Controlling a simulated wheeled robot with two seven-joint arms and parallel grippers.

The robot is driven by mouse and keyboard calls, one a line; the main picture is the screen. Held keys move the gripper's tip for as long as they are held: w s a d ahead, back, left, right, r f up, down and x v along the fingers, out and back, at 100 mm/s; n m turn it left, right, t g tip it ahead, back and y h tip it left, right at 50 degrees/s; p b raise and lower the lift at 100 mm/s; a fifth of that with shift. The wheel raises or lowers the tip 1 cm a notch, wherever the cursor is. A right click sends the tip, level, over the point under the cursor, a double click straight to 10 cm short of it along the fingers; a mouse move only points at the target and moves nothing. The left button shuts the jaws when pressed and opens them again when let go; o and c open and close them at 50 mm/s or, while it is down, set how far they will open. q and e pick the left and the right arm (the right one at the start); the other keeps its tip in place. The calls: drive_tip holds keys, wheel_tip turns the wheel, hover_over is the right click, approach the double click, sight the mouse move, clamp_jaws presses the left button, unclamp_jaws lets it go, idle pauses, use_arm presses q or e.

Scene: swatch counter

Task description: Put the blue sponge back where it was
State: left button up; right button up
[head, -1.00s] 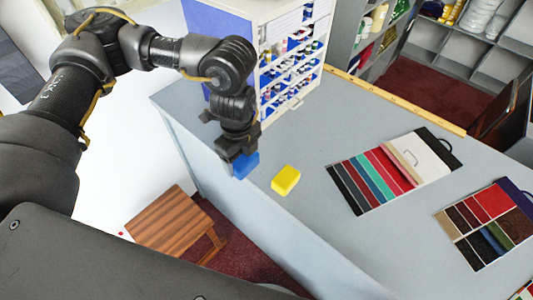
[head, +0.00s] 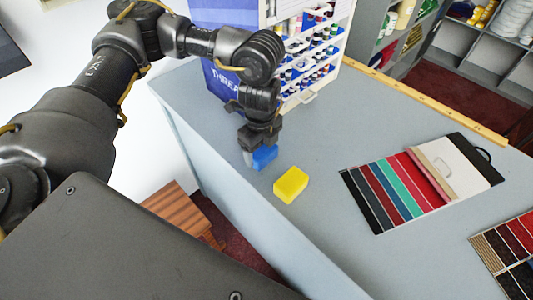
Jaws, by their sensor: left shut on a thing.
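The blue sponge (head: 264,157) is in my left gripper (head: 259,148), low over the counter (head: 330,140) near its left front edge. The gripper points down and is shut on the sponge; its fingers hide part of it. I cannot tell whether the sponge touches the counter. A yellow sponge (head: 291,185) lies on the counter just to the right and nearer to me, a small gap away. My right gripper is not in view.
A thread cabinet (head: 310,60) stands close behind my left gripper. A striped swatch board (head: 420,180) lies to the right, and another (head: 505,255) is at the lower right. A yellow ruler strip (head: 425,100) runs along the back edge. The counter between is clear.

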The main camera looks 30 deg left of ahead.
sight(261, 148)
use_arm(q)
drive_tip(key=shift+f, duration=0.45)
drive_tip(key=shift+c, duration=0.3)
drive_tip(key=shift+s+r, duration=0.1)
drive_tip(key=shift+r, duration=0.05)
drive_tip(key=o, duration=0.9)
drive_tip(key=shift+a, duration=0.1)
drive_tip(key=shift+o, duration=0.2)
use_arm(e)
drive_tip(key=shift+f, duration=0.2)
use_arm(q)
drive_tip(key=shift+f, duration=0.2)
drive_tip(key=shift+r+b, duration=0.2)
drive_tip(key=shift+b, duration=0.1)
wheel_tip(261, 148, up, 9)
drive_tip(key=shift+b, duration=1.05)
drive_tip(key=shift+r, duration=0.7)
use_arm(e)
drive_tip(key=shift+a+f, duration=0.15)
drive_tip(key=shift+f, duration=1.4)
